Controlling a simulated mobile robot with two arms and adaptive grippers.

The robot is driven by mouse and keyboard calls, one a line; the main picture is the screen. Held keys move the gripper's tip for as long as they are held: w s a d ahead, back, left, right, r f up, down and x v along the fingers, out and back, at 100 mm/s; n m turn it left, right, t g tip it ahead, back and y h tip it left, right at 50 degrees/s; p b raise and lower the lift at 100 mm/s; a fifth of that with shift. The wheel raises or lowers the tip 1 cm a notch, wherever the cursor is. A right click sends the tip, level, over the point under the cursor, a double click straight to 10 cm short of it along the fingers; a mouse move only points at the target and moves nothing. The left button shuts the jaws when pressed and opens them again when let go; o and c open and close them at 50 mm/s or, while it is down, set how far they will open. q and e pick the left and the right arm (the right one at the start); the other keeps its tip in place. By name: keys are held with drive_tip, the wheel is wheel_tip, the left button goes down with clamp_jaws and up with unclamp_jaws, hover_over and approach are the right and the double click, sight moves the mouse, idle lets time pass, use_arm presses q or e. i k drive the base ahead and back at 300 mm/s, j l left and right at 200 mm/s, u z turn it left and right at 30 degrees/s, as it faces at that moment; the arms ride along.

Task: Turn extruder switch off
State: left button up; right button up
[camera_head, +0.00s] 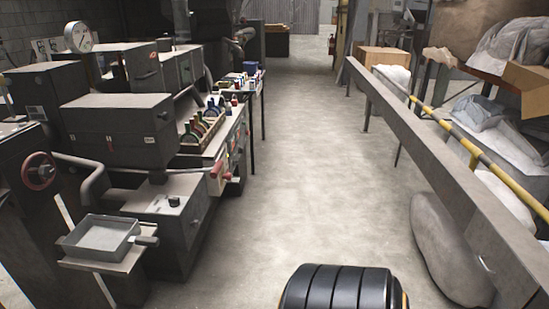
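The extruder machinery (118,128) stands along the left as dark grey boxy housings. A small black knob (174,201) sits on top of a lower grey cabinet (165,225). A red part (217,170) sticks out at the cabinet's aisle-side panel, and small coloured controls show along that panel. I cannot tell which of these is the extruder switch or how it is set. Neither of my grippers is in view.
A red handwheel (39,171) and a grey metal tray (100,237) are at the near left. A long grey beam (420,145) and a yellow rail (480,155) run along the right, with sacks (445,250) below. The concrete aisle (305,170) between is clear.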

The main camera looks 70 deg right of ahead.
sight(228, 176)
drive_tip(key=z, duration=1.9)
drive_tip(key=i, duration=0.15)
drive_tip(key=u, duration=0.05)
